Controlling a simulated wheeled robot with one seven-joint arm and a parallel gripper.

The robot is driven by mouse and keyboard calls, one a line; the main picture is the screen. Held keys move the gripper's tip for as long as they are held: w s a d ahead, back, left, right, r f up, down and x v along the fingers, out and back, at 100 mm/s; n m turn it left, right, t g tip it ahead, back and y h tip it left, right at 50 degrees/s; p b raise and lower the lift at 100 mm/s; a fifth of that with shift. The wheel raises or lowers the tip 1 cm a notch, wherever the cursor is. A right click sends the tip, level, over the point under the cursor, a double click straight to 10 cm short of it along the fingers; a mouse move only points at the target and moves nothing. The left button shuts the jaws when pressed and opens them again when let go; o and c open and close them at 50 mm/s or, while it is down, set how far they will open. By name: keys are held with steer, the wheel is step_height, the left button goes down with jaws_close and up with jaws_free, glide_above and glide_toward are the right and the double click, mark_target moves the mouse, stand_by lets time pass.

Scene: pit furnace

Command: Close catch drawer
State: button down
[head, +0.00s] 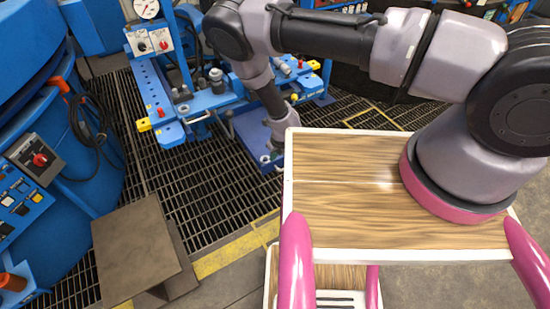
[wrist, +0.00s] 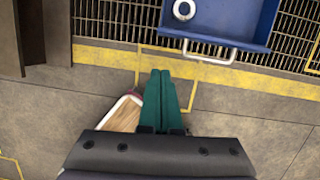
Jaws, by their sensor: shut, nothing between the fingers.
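The catch drawer (wrist: 232,22) is a blue open-topped tray at the top of the wrist view, pulled out so its inside shows. A pale bar handle (wrist: 210,58) is on its front edge, and a white ring (wrist: 184,10) lies inside. In the head view the drawer (head: 250,128) sits under the blue bench, partly hidden by my arm. My gripper (wrist: 160,74) has teal fingers pressed together, empty, pointing toward the drawer's front. In the picture its tips are just below and left of the handle, apart from it. The gripper is small and partly hidden in the head view.
A blue bench (head: 207,102) with fittings stands above the dark floor grating (head: 190,165). A brown plate stand (head: 135,248) is at lower left, beside a large blue furnace body (head: 90,165). A yellow strip (head: 225,258) edges the grating. Bare floor lies in front of the drawer.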

mark_target(271, 165)
steer(key=shift+m+h, duration=0.3)
steer(key=shift+m, duration=0.1)
steer(key=shift+w+d+r+x, duration=0.1)
steer(key=shift+w+x, duration=0.35)
steer(key=shift+x, duration=1.8)
steer(key=shift+w+d+r+x, duration=0.1)
steer(key=shift+w+x, duration=0.35)
steer(key=shift+x, duration=1.8)
steer(key=shift+w+d+r+x, duration=0.1)
steer(key=shift+w+x, duration=0.35)
steer(key=shift+x, duration=1.8)
steer(key=shift+f, duration=0.1)
